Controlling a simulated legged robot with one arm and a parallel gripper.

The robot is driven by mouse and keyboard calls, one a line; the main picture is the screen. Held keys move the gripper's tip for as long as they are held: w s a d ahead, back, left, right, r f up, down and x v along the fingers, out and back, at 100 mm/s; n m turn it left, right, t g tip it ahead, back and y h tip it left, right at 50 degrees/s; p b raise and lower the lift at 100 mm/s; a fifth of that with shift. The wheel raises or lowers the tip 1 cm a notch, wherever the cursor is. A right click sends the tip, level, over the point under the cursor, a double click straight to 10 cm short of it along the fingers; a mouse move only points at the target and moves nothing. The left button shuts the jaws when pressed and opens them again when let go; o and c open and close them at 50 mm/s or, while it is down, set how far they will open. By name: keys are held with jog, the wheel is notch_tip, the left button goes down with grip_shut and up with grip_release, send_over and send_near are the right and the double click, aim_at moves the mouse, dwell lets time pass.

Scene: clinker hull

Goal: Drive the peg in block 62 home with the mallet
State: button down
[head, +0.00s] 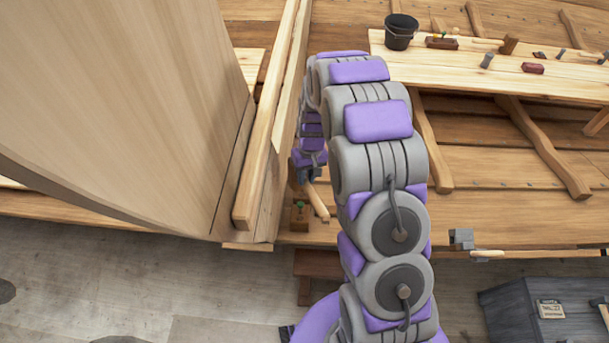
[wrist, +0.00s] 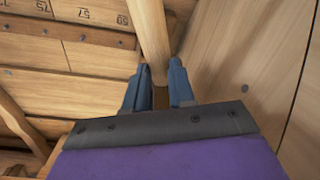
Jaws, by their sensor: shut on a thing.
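My gripper (head: 307,174) is low beside the hull planks, at the far end of my arm. In the wrist view my gripper (wrist: 160,86) has its blue fingers shut on a pale round wooden handle (wrist: 151,35), taken to be the mallet's. The handle also shows in the head view (head: 318,202), slanting down to the right from the fingers. The mallet's head is not clear. A small brown block with a green-topped peg (head: 300,213) sits just below the gripper, left of the handle. I cannot read its number, nor tell which block is 62.
A tall plank wall (head: 130,100) and upright timber (head: 268,130) close off the left. A bench (head: 480,72) at the back right holds a black bucket (head: 401,29) and several small tools. A grey chest (head: 520,310) stands front right. Numbered planks (wrist: 50,25) show in the wrist view.

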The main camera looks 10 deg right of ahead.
jog(key=shift+d, duration=0.15)
jog(key=shift+a, duration=0.75)
jog(key=shift+d, duration=1.05)
